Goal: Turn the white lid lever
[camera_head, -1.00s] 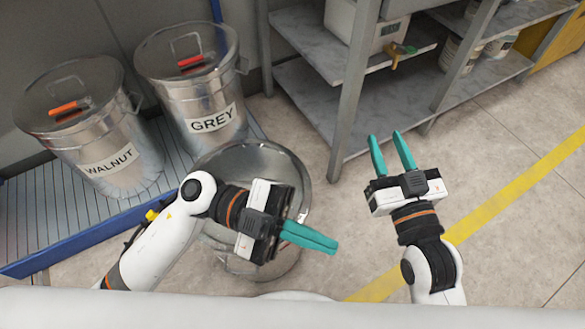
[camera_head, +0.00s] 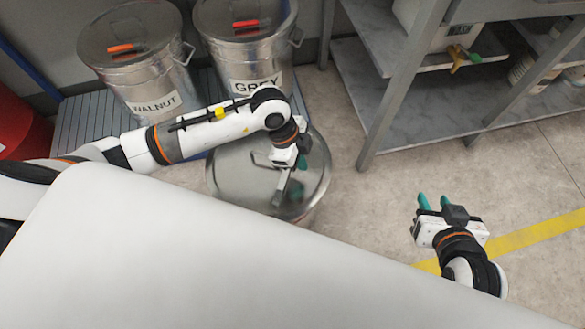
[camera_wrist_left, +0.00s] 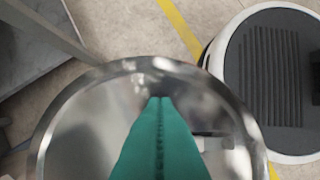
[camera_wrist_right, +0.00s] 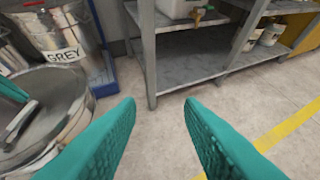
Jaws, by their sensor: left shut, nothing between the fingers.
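A round metal drum (camera_head: 222,176) stands on the floor in the middle of the head view. A pale bar, which looks like the white lid lever (camera_head: 281,188), lies across its shiny lid. The lever also shows at the left of the right wrist view (camera_wrist_right: 20,122). My left gripper (camera_head: 303,162) is over the lid, close to the lever; I cannot tell if they touch. Its teal fingers are shut and empty in the left wrist view (camera_wrist_left: 160,102), where the lever is not clear. My right gripper (camera_head: 434,200) is open and empty, well right of the drum.
Behind stand a WALNUT drum (camera_head: 152,100) with an orange lid piece and a GREY drum (camera_head: 257,85) with a red one. A metal shelf (camera_head: 398,110) stands at the back right. A red container (camera_head: 18,128) is at far left. Floor near my right gripper is clear.

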